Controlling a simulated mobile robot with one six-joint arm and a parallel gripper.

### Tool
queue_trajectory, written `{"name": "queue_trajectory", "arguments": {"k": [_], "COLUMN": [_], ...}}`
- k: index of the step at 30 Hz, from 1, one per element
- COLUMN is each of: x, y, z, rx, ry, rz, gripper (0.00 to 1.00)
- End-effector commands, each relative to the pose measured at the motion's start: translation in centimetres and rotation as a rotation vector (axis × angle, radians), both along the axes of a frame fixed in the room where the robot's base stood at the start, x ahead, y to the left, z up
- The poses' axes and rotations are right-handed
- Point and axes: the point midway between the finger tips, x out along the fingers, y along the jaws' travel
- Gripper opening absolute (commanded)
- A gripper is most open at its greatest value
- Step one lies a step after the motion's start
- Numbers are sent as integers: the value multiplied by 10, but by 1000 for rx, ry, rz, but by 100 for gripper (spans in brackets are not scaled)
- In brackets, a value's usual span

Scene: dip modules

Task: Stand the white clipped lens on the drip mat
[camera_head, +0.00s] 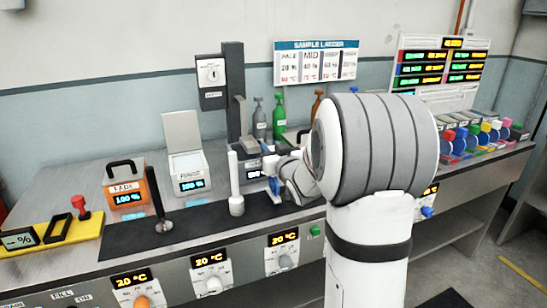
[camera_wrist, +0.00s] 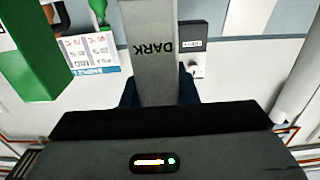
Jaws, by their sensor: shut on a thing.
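My gripper (camera_head: 275,186) has blue fingers and is over the counter at the front of a grey bath. A small pale thing shows just below the fingertips, seemingly the white clipped lens, mostly hidden. In the wrist view the fingers (camera_wrist: 160,92) point away from the camera. A grey panel marked DARK (camera_wrist: 160,60) shows between them, and the lens cannot be made out there. A long dark mat (camera_head: 205,221), seemingly the drip mat, lies along the counter below and left of my gripper.
A white upright rod on a round base (camera_head: 236,206) stands close left of my gripper. A black rod (camera_head: 160,205) stands farther left. A white RINSE bath (camera_head: 188,163) and an orange FADE bath (camera_head: 125,186) stand behind the mat. Coloured lenses (camera_head: 474,140) line the right.

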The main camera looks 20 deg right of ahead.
Motion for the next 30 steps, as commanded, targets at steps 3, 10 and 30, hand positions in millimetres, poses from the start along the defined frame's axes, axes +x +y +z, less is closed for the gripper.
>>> {"name": "queue_trajectory", "arguments": {"k": [3, 10, 30], "x": [0, 0, 0], "y": [0, 0, 1], "z": [-19, -20, -22], "rx": [3, 1, 1], "ry": [3, 0, 1], "rz": [-1, 0, 1], "gripper": [0, 0, 48]}}
